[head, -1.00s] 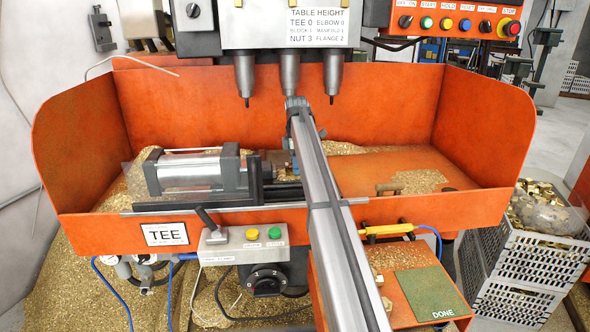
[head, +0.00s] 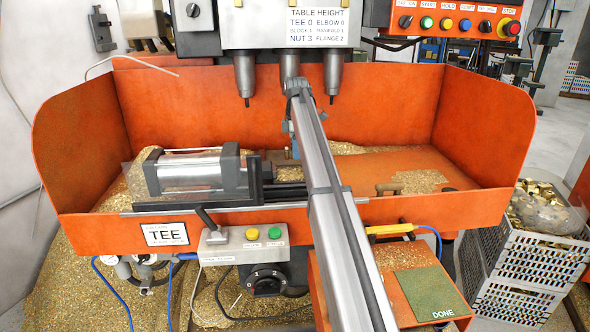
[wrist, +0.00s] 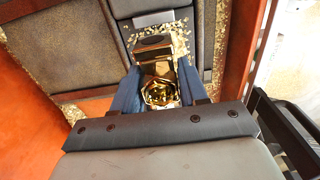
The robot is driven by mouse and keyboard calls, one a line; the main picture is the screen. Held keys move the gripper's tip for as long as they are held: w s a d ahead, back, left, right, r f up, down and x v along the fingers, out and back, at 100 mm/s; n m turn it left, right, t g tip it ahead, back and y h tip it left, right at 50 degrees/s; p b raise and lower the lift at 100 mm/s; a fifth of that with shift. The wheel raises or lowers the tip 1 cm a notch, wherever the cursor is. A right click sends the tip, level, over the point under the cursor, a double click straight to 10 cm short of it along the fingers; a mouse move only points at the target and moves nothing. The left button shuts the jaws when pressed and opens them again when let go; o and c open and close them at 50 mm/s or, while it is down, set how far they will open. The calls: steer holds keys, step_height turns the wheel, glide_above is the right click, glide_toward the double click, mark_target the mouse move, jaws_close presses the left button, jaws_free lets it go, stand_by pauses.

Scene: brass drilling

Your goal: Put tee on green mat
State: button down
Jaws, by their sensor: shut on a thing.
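In the wrist view, the brass tee (wrist: 160,72) sits between the two blue fingers of my gripper (wrist: 160,90), which is shut on it. A hollow threaded end of the tee faces the camera. Metal with brass chips lies close behind it; I cannot tell whether the tee touches it. In the head view, my arm reaches over the orange tray, and the blue gripper (head: 291,150) shows only partly beside it, near the vise. The tee is hidden there. The green mat (head: 428,292), marked DONE, lies on the orange side shelf at lower right.
The vise with its cylinder (head: 195,172) stands left of my gripper. Drill spindles (head: 245,78) hang above. The orange tray's front wall (head: 430,208) stands between the vise area and the mat. A crate of brass parts (head: 525,245) is at right.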

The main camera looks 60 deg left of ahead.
steer(key=shift+r, duration=0.4)
